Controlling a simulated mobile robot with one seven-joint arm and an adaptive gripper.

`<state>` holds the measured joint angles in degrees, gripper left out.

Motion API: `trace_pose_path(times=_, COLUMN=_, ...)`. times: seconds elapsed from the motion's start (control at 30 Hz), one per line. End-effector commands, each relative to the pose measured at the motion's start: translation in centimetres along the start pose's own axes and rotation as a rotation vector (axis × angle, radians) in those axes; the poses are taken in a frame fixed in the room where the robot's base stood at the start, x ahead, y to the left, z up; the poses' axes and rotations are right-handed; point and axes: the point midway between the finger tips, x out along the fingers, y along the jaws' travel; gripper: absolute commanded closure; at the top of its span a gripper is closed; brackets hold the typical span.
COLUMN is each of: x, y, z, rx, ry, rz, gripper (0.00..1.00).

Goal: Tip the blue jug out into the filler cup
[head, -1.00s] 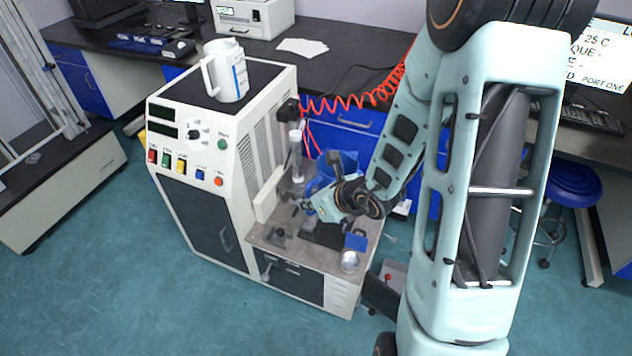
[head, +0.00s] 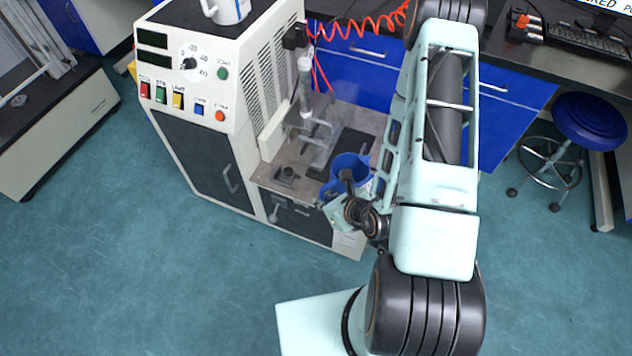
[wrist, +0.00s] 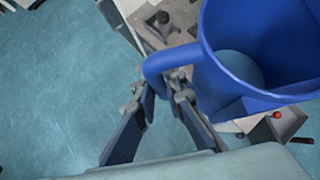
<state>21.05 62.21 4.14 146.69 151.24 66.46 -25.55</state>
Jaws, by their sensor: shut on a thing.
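The blue jug (head: 347,168) is in my gripper (head: 348,190), above the front right part of the machine's bench top in the head view. It looks about upright, mouth up. In the wrist view the jug (wrist: 275,45) fills the upper right, and its handle (wrist: 156,64) lies between the fingers of my gripper (wrist: 163,88), which are shut on it. A rounded blue surface shows inside the jug; I cannot tell whether it is contents or the bottom. I cannot make out the filler cup in either current view; jug, gripper and arm cover that corner.
The white machine (head: 225,90) with coloured buttons stands left of the bench top (head: 270,178). A clear upright column (head: 305,85) rises behind the jug. A red coiled hose (head: 360,27) hangs at the back. A blue stool (head: 590,120) stands right. The front floor is open.

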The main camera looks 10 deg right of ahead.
Motion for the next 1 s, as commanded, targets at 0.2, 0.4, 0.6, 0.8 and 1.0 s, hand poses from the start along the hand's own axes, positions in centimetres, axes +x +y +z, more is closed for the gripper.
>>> trace_pose_path(times=0.2, x=0.2, y=0.2, z=-2.3, rx=-0.008, ry=-0.008, rz=0.0, gripper=1.0)
trace_pose_path(times=0.4, x=0.1, y=0.2, z=-2.7, rx=-0.011, ry=-0.008, rz=0.0, gripper=1.0)
trace_pose_path(times=0.6, x=0.1, y=0.2, z=-2.7, rx=-0.011, ry=-0.008, rz=0.0, gripper=1.0)
trace_pose_path(times=0.8, x=-0.1, y=0.3, z=-2.7, rx=-0.007, ry=-0.006, rz=-0.01, gripper=1.0)
trace_pose_path(times=1.0, x=0.4, y=0.4, z=-3.1, rx=0.063, ry=-0.008, rz=0.057, gripper=1.0)
